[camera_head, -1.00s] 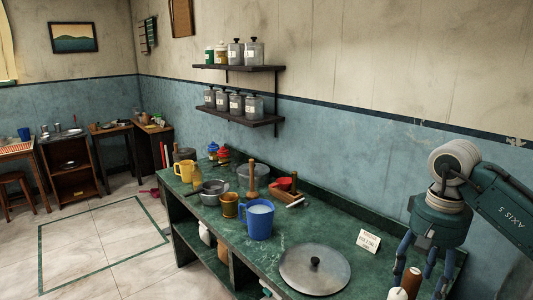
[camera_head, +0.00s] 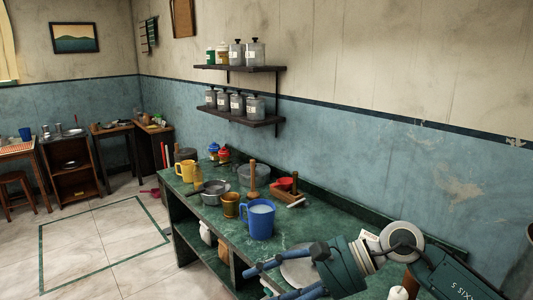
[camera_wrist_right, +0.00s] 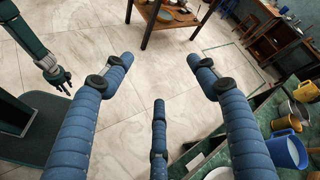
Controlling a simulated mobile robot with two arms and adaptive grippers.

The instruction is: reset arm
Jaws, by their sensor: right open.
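My right gripper (camera_head: 262,284) is low at the lower right of the head view, tilted so its blue fingers point left over the counter's front edge. In the right wrist view its three fingers (camera_wrist_right: 160,74) are spread open with nothing between them, facing the tiled floor. My left gripper (camera_wrist_right: 58,78) shows at the left of the wrist view, hanging over the floor. It is too small there to tell how its fingers stand. It is not in the head view.
The green counter (camera_head: 212,219) carries a blue mug (camera_head: 258,221), a yellow mug (camera_head: 185,172) and a grey pot (camera_head: 215,190). A metal lid (camera_head: 297,272) lies partly hidden behind my right gripper. Open floor (camera_head: 100,235) lies to the left.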

